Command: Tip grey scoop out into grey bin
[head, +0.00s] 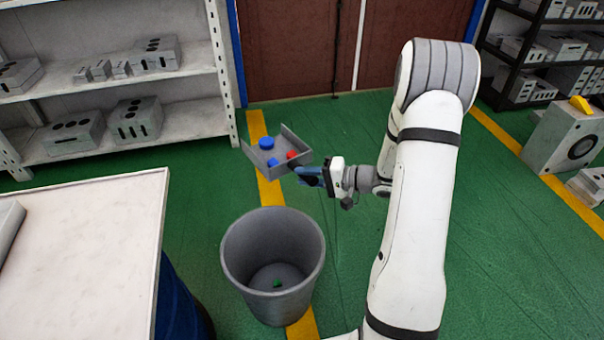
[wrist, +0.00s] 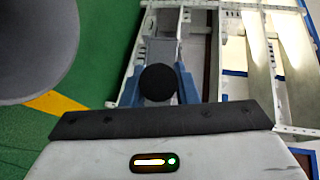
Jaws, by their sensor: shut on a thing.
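The grey scoop (head: 295,143) is in the head view, up and behind the grey bin. Two blue pieces (head: 266,142) and a red piece (head: 292,154) lie in it. My gripper (head: 308,173) is shut on the scoop's handle at its right end; in the wrist view its blue fingers (wrist: 157,88) flank a dark round handle end. The scoop looks roughly level. The grey bin (head: 238,268) stands open on the floor, nearer the camera and below the scoop. A small green piece (head: 277,283) lies on its bottom. The bin also shows at the wrist view's left (wrist: 30,45).
A white table (head: 90,240) stands at the left, close to the bin. White shelves (head: 120,90) with grey blocks are at the back left. A dark rack (head: 520,60) and a grey box (head: 560,140) are at the right. Green floor is clear around the bin's far side.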

